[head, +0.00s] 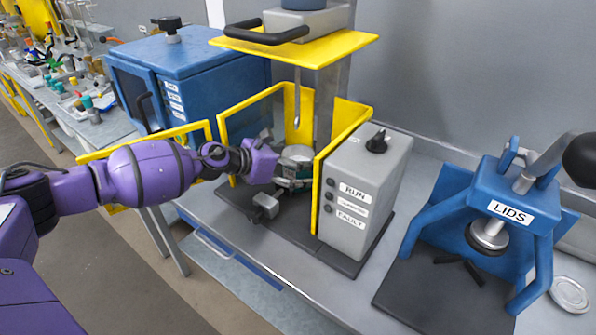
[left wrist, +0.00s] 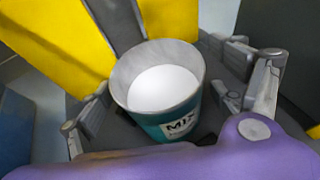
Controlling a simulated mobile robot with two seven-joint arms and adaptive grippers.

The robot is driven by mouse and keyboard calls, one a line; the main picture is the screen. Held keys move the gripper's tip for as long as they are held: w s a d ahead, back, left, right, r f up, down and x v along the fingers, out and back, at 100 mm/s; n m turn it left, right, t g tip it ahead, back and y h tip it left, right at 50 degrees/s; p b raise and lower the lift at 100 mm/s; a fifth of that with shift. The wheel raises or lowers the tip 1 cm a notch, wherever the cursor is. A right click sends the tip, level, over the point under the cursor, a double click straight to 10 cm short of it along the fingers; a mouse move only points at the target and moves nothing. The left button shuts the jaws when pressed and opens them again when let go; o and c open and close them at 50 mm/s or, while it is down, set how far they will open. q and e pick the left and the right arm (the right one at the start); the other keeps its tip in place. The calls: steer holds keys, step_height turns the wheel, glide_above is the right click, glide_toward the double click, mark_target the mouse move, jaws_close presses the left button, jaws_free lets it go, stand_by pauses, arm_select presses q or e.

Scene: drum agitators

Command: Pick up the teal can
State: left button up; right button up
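The teal can (left wrist: 163,129) has a pale metal rim, a white surface inside and a label reading "MIX". It stands upright in the mixer in the left wrist view. In the head view, the can (head: 294,183) is partly hidden by my left gripper (head: 292,170). That gripper reaches in from the left at the can's height. In the left wrist view, its fingers are spread on either side of the can, with a visible gap at the right; contact at the left is unclear. My right gripper is not in view.
Yellow guards (head: 236,122) and a grey control box (head: 365,190) labelled RUN and FAULT flank the can. The mixer head (head: 303,20) and its thin shaft hang above. A blue LIDS press (head: 500,200) stands right, and a blue cabinet (head: 190,65) behind left.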

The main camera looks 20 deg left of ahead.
arm_select(q)
steer(key=c, duration=1.4)
steer(key=shift+c, duration=0.2)
steer(key=shift+r, duration=0.2)
